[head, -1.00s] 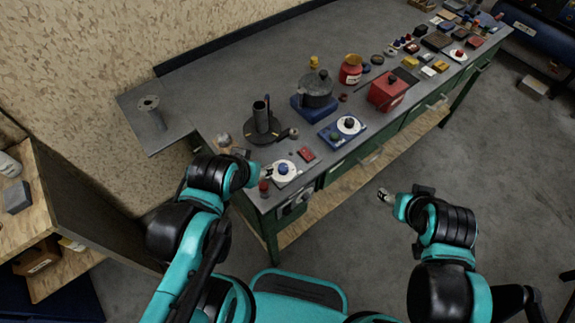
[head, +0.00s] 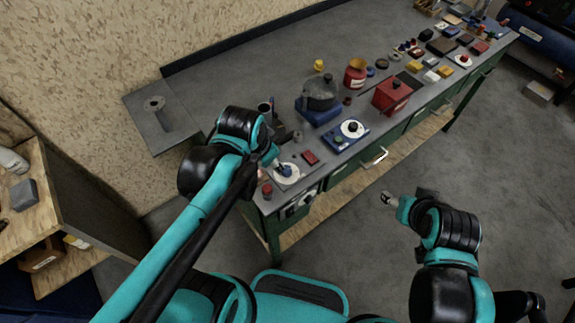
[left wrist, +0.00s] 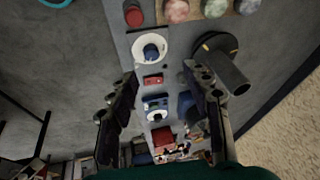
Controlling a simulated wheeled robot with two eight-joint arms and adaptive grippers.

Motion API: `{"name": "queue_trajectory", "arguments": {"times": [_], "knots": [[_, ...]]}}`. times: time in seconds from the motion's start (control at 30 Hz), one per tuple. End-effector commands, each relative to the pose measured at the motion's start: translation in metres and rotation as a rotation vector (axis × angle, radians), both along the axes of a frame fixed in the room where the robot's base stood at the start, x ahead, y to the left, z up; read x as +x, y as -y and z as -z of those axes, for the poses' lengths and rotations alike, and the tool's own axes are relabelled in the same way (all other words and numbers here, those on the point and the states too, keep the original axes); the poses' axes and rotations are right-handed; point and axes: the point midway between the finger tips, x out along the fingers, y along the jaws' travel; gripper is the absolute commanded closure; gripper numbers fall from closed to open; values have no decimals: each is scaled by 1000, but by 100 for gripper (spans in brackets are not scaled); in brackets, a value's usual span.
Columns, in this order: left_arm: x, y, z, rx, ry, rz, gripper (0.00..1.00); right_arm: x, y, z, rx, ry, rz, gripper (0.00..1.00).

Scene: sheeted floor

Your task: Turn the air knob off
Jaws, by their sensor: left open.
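A round white dial with a blue knob (head: 286,170) sits at the bench's near end; it also shows in the left wrist view (left wrist: 150,51). A blue panel (head: 337,141) carrying a white dial with a black knob lies farther along; it shows between my fingers in the left wrist view (left wrist: 157,107). I cannot tell from labels which is the air knob. My left gripper (head: 274,158) is open and empty, over the bench edge close to the blue knob, apart from it in the wrist view (left wrist: 163,98). My right gripper (head: 388,198) hangs over the floor, its fingers too small to read.
A red knob (head: 266,190) stands at the bench corner. A small red block (head: 310,157) lies between the dials. A dark pipe stand (left wrist: 229,70) is beside the white dial. A pot (head: 320,92) and red box (head: 391,94) stand farther along.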

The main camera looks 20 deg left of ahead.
Motion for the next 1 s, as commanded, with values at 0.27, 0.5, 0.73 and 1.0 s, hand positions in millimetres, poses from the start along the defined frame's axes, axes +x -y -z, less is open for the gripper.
{"name": "queue_trajectory", "arguments": {"times": [0.27, 0.5, 0.73, 1.0], "knots": [[49, 23, 28, 154, -244, 565, 51, 0, 0, -11, 0, 0, 0, 39], [65, 33, 53, 186, -346, 842, 51, 0, 0, -14, 0, 0, 0, 39], [66, 34, 76, 189, -358, 879, 51, 0, 0, -6, 0, 0, 0, 39], [67, 34, 120, 189, -356, 877, 51, 0, 0, 11, 0, 0, 0, 39]]}}
